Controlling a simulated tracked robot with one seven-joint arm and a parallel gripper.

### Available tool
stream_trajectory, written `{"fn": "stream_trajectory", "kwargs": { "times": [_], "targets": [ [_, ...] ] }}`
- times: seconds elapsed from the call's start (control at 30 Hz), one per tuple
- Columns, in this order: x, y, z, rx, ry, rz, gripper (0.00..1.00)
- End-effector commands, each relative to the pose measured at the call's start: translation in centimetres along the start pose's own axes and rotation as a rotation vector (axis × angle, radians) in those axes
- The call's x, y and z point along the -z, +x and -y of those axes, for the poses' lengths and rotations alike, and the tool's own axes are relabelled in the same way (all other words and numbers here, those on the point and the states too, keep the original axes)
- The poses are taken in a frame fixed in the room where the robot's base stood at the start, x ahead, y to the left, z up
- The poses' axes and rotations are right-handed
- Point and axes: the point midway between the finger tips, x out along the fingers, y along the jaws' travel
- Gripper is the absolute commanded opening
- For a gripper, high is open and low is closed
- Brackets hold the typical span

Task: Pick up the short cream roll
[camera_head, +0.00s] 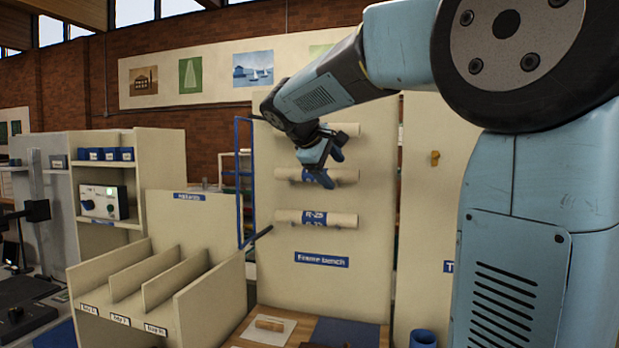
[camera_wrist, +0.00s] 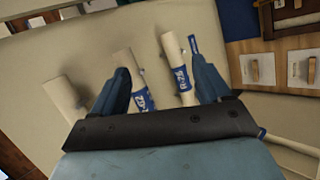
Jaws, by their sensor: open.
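Three cream rolls with blue bands lie across pegs on the upright cream panel: a top roll (camera_head: 346,130), a middle roll (camera_head: 345,176) and a bottom roll (camera_head: 342,219). I cannot tell which is the short one; their ends look nearly level and my arm covers part of the upper two. My gripper (camera_head: 326,160) is open and empty in front of the middle roll. In the wrist view my gripper's fingers (camera_wrist: 162,86) spread around the middle roll (camera_wrist: 124,62) and the bottom roll (camera_wrist: 172,50); the top roll (camera_wrist: 62,96) is outside the left finger.
A blue sign (camera_head: 321,261) is below the rolls. A wooden bench (camera_head: 250,343) with a blue mat (camera_head: 345,332) stands under the panel. A cream slotted rack (camera_head: 190,290) is at left, and a blue cup (camera_head: 423,338) at lower right. Open air lies before the panel.

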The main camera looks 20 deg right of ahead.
Motion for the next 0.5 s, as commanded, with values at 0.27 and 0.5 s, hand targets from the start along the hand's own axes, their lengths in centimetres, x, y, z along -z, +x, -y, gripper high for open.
{"fn": "stream_trajectory", "kwargs": {
  "times": [0.27, 0.5],
  "targets": [
    [4.8, 1.1, -5.3, -0.122, -0.114, 0.063, 0.77],
    [5.7, 2.1, -6.7, -0.154, -0.140, 0.082, 0.77]
  ]
}}
